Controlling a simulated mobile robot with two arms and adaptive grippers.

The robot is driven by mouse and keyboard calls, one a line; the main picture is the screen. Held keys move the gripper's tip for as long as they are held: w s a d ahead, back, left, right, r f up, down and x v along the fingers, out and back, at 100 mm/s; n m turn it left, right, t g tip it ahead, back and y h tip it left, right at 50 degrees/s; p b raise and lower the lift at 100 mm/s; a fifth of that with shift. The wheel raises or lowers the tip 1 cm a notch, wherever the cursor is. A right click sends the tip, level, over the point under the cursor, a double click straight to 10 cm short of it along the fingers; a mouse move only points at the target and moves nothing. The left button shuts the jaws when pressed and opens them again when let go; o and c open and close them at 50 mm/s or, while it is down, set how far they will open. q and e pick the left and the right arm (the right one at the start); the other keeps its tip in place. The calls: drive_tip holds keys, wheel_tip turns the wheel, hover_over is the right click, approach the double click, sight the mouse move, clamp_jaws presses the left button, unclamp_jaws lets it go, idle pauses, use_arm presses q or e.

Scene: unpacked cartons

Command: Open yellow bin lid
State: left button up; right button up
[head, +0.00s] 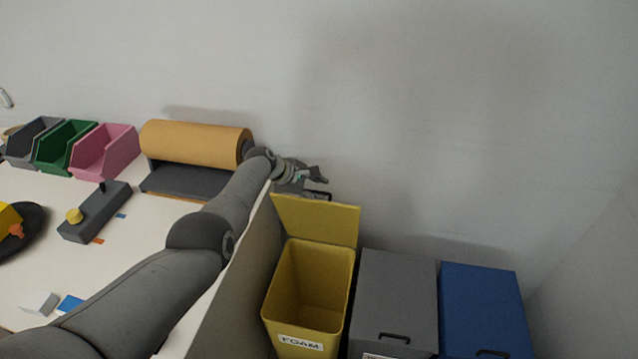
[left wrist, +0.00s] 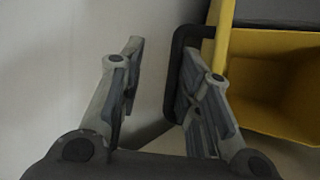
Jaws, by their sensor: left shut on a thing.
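The yellow bin (head: 318,285) bears a "FOAM" label on its front and stands open, its empty-looking inside visible. Its lid (head: 320,220) is raised, roughly upright along the bin's back edge. My left gripper (head: 318,177) is behind the lid's top edge, by the wall, shut on the dark lid handle. In the left wrist view the fingers (left wrist: 162,72) sit at the dark handle (left wrist: 182,40), the right finger overlapping it; the exact contact is hard to see. The yellow lid edge (left wrist: 222,35) and bin inside show at right. My right gripper is not in view.
A grey bin (head: 395,290) and a blue bin (head: 482,295), both closed, stand right of the yellow one. A grey panel (head: 250,290) edges the white table at left. A brown paper roll (head: 195,142) lies near my left arm. The wall is close behind.

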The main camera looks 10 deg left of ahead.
use_arm(q)
drive_tip(key=a+r+t+p, duration=0.1)
drive_tip(key=a+r+p, duration=0.3)
drive_tip(key=r, duration=0.5)
drive_tip(key=shift+s+a+r+p, duration=0.3)
drive_tip(key=shift+a+r+p, duration=0.05)
drive_tip(key=shift+p, duration=0.75)
